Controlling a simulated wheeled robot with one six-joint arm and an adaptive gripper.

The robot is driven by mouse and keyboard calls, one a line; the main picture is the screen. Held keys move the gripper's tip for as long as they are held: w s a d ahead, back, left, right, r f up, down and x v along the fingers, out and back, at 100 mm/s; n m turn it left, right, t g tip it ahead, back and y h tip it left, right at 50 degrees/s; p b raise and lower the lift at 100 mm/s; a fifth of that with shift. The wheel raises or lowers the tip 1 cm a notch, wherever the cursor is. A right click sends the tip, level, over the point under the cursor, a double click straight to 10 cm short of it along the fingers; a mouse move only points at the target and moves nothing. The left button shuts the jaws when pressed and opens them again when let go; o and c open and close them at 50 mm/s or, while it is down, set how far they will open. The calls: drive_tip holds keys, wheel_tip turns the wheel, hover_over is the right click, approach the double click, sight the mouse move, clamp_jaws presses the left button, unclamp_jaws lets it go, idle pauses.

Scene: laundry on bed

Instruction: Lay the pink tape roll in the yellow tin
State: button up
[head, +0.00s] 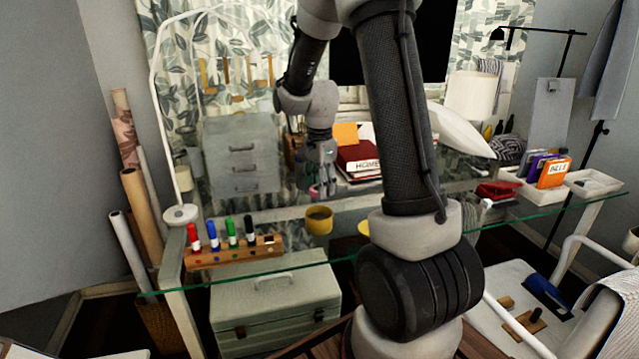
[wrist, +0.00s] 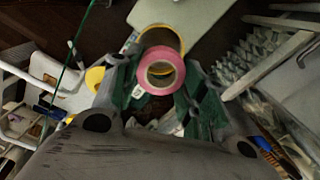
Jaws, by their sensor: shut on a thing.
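The pink tape roll (wrist: 160,87) is held between the green-padded fingers of my gripper (wrist: 158,82), its round hole facing the wrist camera. In the head view the roll (head: 315,192) shows small below my gripper (head: 322,180). The yellow tin (head: 319,222) stands open on the glass desk, just below the roll and apart from it in the head view. In the wrist view the tin's rim (wrist: 165,27) shows beyond the roll, which hides part of it.
A wooden holder with several colored markers (head: 235,250) stands to the left of the tin. Another yellow thing (head: 363,228) is partly hidden behind my arm. Red books (head: 358,158) and a grey drawer unit (head: 242,155) stand farther back.

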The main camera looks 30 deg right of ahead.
drive_tip(key=shift+d+f, duration=0.1)
drive_tip(key=shift+f, duration=3.2)
drive_tip(key=o, duration=0.9)
wheel_tip(320, 180, up, 12)
drive_tip(key=shift+r, duration=0.1)
